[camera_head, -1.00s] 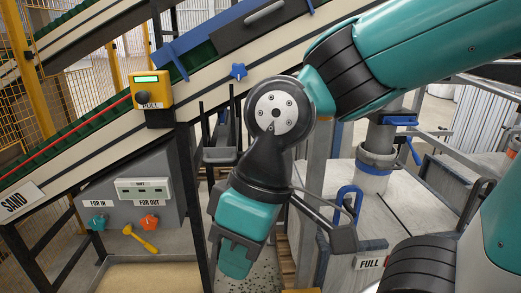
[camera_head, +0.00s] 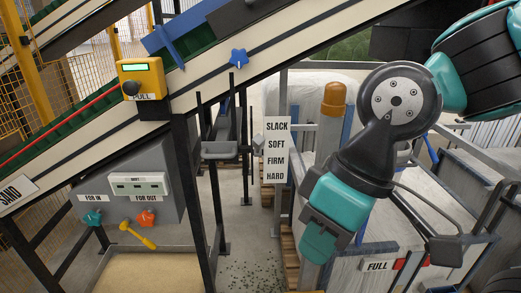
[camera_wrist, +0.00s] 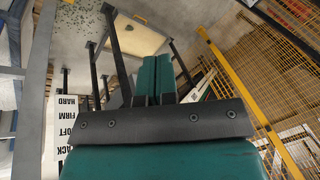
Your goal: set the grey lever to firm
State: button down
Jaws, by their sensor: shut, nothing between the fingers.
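A white sign (camera_head: 276,168) reads SLACK, SOFT, FIRM, HARD from top to bottom in the head view. What looks like the grey lever (camera_head: 258,142) sticks out at the sign's left edge, about level with SOFT; it is small, so its exact setting is hard to tell. The sign also shows upside down at the left of the wrist view (camera_wrist: 67,128); I cannot make out the lever there. My gripper (camera_head: 318,248) points down, to the right of and below the sign. In the wrist view its teal fingers (camera_wrist: 155,75) are together and empty.
A grey post with an orange-brown cap (camera_head: 334,98) stands right of the sign. Dark frame posts (camera_head: 190,170) and a grey bracket (camera_head: 220,150) stand left. A yellow box marked PULL (camera_head: 140,80) sits on the sloping conveyor. A FULL sign (camera_head: 377,266) is right of my gripper.

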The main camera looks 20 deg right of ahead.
aim_at(258, 141)
jog(key=z, duration=1.2)
jog(key=k, duration=1.15)
jog(key=u, duration=1.25)
jog(key=i, duration=1)
